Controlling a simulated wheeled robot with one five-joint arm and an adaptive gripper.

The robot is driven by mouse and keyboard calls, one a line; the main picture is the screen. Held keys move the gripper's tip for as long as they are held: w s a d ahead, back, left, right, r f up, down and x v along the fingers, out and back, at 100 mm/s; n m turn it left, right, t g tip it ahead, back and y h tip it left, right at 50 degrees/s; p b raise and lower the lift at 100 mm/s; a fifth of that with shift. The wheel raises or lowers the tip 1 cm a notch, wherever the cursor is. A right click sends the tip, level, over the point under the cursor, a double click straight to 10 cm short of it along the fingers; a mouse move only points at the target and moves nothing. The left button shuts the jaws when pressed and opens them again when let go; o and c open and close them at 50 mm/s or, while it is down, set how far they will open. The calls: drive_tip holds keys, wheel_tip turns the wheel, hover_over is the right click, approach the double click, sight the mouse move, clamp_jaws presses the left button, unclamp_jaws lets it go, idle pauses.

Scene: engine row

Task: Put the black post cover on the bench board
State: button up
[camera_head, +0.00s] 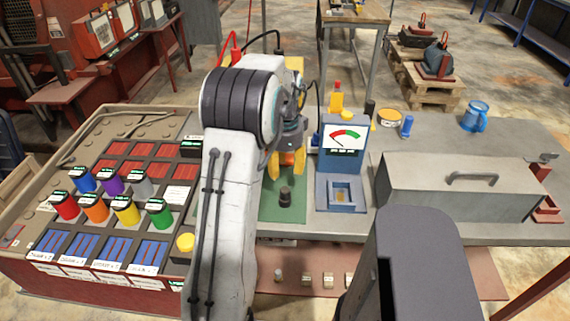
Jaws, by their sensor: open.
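My gripper (287,168) points down with its yellow fingers apart, above the green bench board (268,208). A small dark cylindrical piece (285,197), which looks like the black post cover, stands upright on the board just below the fingers. The fingers do not appear to be closed on it, and there seems to be a small gap between them and its top. My white arm hides the left part of the board and much of what stands behind the gripper.
A blue tester with a dial (344,140) stands right of the board, and a long grey lidded box (455,180) further right. A blue mug (474,117) and a blue cylinder (406,127) stand behind. A rack of coloured cylinders (110,188) is at left.

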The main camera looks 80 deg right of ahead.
drive_tip(key=w+a+r+n, duration=0.35)
drive_tip(key=w+a, duration=0.25)
drive_tip(key=w, duration=0.2)
drive_tip(key=w+a+r+n+t+h, duration=0.1)
drive_tip(key=w+a+r+n, duration=0.2)
drive_tip(key=w+a+n, duration=0.3)
drive_tip(key=w+a+r+n, duration=0.35)
drive_tip(key=w+a, duration=0.25)
drive_tip(key=w, duration=0.3)
drive_tip(key=w+a+n+t, duration=0.25)
drive_tip(key=a+n, duration=0.75)
drive_tip(key=a, duration=0.7)
drive_tip(key=s+a+f+n, duration=0.1)
drive_tip(key=s+a+n, duration=0.1)
drive_tip(key=a+n, duration=0.2)
drive_tip(key=s+a+f+n+y, duration=0.1)
drive_tip(key=s+a+f+n, duration=0.1)
drive_tip(key=a+n, duration=0.2)
drive_tip(key=shift+s+a+n+b, duration=0.3)
drive_tip(key=shift+s+a+b, duration=0.1)
drive_tip(key=shift+a, duration=0.85)
